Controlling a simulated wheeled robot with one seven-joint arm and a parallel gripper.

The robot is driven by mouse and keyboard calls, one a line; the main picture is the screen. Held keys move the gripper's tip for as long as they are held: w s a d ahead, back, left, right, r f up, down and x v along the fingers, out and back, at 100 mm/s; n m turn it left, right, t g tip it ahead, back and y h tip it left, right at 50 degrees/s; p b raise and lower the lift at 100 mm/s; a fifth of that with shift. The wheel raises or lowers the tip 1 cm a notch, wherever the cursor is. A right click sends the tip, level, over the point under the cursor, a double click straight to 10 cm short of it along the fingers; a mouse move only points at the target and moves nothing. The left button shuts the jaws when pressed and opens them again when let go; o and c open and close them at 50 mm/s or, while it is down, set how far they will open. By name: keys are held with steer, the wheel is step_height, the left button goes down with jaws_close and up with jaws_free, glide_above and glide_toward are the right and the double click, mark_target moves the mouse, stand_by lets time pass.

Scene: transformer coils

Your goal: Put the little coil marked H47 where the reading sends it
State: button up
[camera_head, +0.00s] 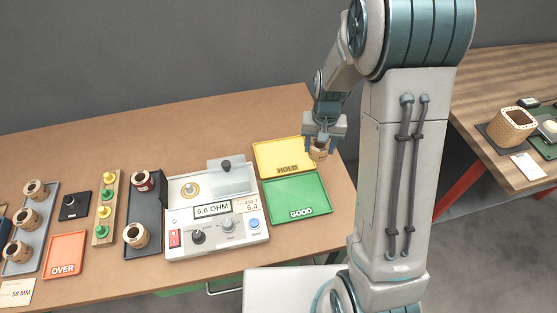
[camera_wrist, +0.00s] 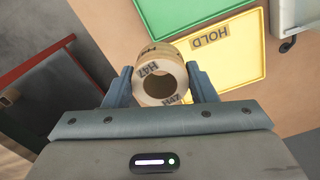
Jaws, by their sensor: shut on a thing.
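The little coil (camera_head: 319,152) is a tan ring with a label reading H47, which shows in the wrist view (camera_wrist: 160,80). My gripper (camera_head: 320,143) is shut on it, one finger on each side, and holds it at the right edge of the yellow HOLD tray (camera_head: 270,149). I cannot tell its exact height. The tray looks empty in what shows. The green GOOD tray (camera_head: 290,186) lies just in front of it, also empty. The orange OVER tray (camera_head: 53,246) is at the left. The meter (camera_head: 182,243) displays 6.6 OHM; a tag beside the display reads 450 T, 6.4.
A dark tray (camera_head: 146,205) left of the meter holds a red-dark coil (camera_head: 143,175) and a tan coil (camera_head: 127,234). A grey tray (camera_head: 45,233) holds several coils. A wooden strip (camera_head: 112,215) bears yellow and green knobs. Another table (camera_head: 480,80) stands at the right.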

step_height(320, 180, up, 3)
steer(key=s+a+m+b, duration=0.2)
steer(key=a+b, duration=0.1)
steer(key=w+a+f, duration=0.2)
steer(key=w+a+f+p, duration=0.1)
steer(key=w+a+f, duration=0.1)
steer(key=w, duration=0.1)
steer(key=w+a+f+p, duration=0.1)
steer(key=w+a+f, duration=0.1)
steer(key=w, duration=0.1)
steer(key=shift+a+f, duration=0.25)
steer(key=shift+f, duration=0.15)
steer(key=shift+w+a+f, duration=0.1)
steer(key=shift+w+f, duration=0.05)
steer(key=shift+f+p, duration=0.45)
steer(key=shift+f, duration=1.5)
steer(key=shift+f, duration=0.1)
steer(key=o, duration=1.1)
